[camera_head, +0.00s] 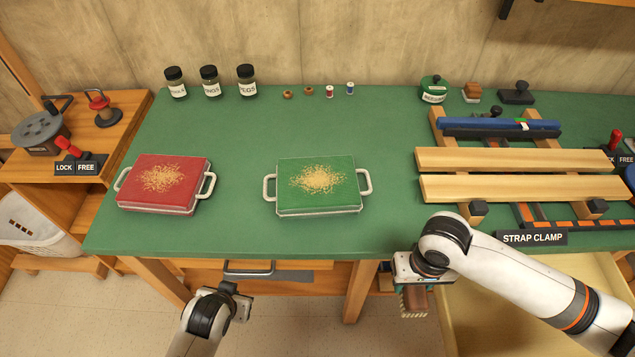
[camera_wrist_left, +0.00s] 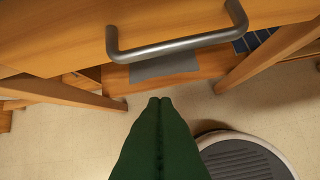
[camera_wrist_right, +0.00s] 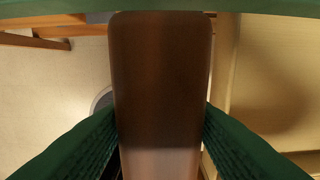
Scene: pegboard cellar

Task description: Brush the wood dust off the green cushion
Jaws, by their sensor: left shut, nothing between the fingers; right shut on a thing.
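The green cushion (camera_head: 290,200) lies on the bench in a pale two-handled tray, with wood dust (camera_head: 320,178) heaped over its middle. A red cushion (camera_head: 140,195) in a similar tray lies to its left and also carries dust. The brush's brown wooden back fills the middle of the right wrist view (camera_wrist_right: 162,80). My left gripper (camera_head: 240,302) is shut and empty below the bench front; its green fingers meet in the left wrist view (camera_wrist_left: 160,102).
An open drawer (camera_head: 510,300) juts out at the lower right. Wooden boards (camera_head: 515,160) and a strap clamp rack occupy the bench's right side. Labelled jars (camera_head: 247,82) and spools (camera_head: 330,91) stand at the back. The green bench top (camera_head: 390,130) is clear around the green cushion.

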